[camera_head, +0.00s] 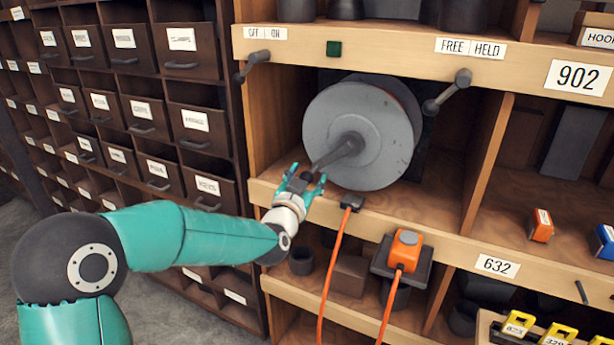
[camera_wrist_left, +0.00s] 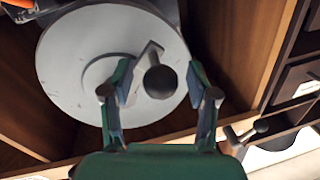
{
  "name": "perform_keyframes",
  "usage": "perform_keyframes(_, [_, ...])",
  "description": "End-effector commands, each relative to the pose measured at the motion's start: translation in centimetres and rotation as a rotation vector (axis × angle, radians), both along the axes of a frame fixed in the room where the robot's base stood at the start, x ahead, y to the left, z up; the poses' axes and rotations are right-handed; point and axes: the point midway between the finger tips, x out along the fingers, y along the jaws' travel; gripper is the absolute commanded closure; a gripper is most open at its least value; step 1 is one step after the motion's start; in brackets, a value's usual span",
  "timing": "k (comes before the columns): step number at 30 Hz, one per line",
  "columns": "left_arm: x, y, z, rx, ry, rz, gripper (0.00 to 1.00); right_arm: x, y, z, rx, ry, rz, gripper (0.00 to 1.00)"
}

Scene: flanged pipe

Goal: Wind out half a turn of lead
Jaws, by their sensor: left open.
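A grey cable reel (camera_head: 385,130) stands in the middle bay of the shelf unit, and its pale disc (camera_wrist_left: 70,65) fills much of the wrist view. A crank (camera_head: 340,150) reaches from its hub to the lower left, ending in a dark round knob (camera_wrist_left: 160,82). My left gripper (camera_head: 305,182) is open at the knob, with a finger on either side of it; gaps show between the fingers and the knob. An orange lead (camera_head: 335,260) hangs from a dark fitting (camera_head: 352,202) on the shelf edge below the reel. My right gripper is not in view.
Above the reel are an OFF/ON lever (camera_head: 255,62), a dark green indicator (camera_head: 333,48) and a FREE/HELD lever (camera_head: 450,92). An orange plug (camera_head: 405,245) sits on a dark plate (camera_head: 385,268) at the lower shelf. Drawers (camera_head: 185,90) line the left.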

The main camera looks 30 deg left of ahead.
Motion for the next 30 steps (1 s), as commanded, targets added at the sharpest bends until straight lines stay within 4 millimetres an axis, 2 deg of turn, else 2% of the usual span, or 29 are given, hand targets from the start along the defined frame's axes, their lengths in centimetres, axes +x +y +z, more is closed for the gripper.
perform_keyframes(3, [-0.02, -0.01, -0.02, 0.0, 0.0, 0.0, 0.42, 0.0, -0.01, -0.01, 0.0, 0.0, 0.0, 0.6])
perform_keyframes(12, [-0.04, -0.04, -0.01, 0.0, 0.0, -0.001, 0.92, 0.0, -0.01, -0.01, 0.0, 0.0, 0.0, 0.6])
perform_keyframes(14, [-0.04, -0.05, -0.01, 0.0, 0.0, -0.001, 1.0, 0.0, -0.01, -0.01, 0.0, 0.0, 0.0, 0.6])
perform_keyframes(23, [-0.05, -0.09, -0.07, -0.003, 0.001, -0.001, 1.0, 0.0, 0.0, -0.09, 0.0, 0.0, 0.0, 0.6])
perform_keyframes(30, [-0.03, -0.49, -0.63, -0.053, 0.001, -0.003, 1.0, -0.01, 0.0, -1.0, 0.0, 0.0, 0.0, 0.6])
